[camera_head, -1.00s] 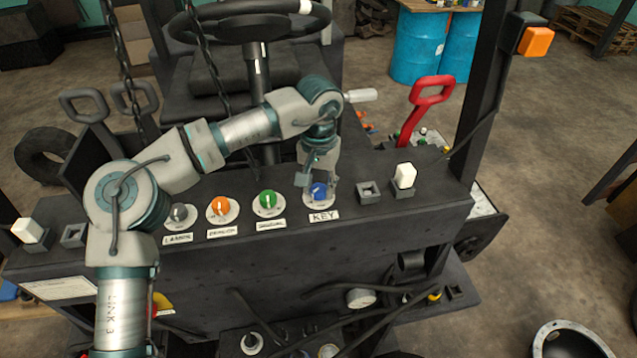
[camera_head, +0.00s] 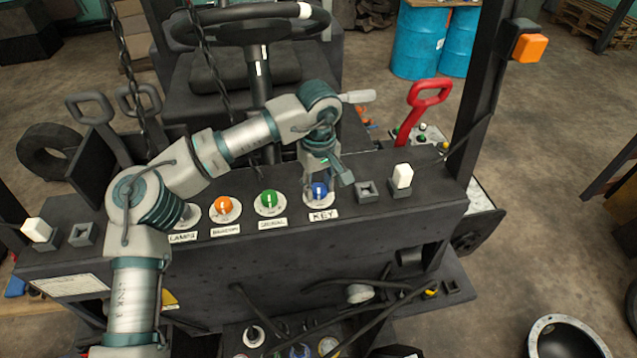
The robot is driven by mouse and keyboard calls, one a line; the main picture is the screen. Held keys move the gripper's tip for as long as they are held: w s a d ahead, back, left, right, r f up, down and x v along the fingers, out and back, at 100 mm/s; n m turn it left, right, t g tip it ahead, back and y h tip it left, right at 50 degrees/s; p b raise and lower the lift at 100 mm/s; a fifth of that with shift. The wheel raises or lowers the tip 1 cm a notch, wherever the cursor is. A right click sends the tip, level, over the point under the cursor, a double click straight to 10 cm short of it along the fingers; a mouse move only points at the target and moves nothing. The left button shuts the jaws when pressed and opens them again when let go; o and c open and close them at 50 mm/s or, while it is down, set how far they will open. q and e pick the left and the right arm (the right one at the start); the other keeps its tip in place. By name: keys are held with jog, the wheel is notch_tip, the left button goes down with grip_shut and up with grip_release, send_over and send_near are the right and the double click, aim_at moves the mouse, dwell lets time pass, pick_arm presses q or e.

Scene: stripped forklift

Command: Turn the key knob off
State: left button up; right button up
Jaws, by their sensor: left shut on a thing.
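The blue key knob (camera_head: 319,192) sits on a round pale dial above the KEY label (camera_head: 323,215), on the dark front panel. Its light pointer mark looks about upright. My left gripper (camera_head: 325,180) comes down over the knob from above, one finger on its left and one on its right. It is shut on the knob, though the exact contact is hard to see at this size. My right gripper is not in view.
A green knob (camera_head: 268,200) and an orange knob (camera_head: 225,206) are to the left; my arm partly hides the lamps knob. A white rocker switch (camera_head: 402,176) and an empty square socket (camera_head: 367,191) are to the right. A steering wheel (camera_head: 250,22) and hanging chains are behind.

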aim_at(320, 187)
pick_arm(q)
jog(key=shift+f+n, duration=0.1)
jog(key=shift+n, duration=0.9)
jog(key=o, duration=1.1)
jog(key=shift+w+d, duration=0.1)
jog(key=shift+o, duration=0.2)
notch_tip(320, 187, up, 12)
jog(key=shift+w+d+f, duration=0.1)
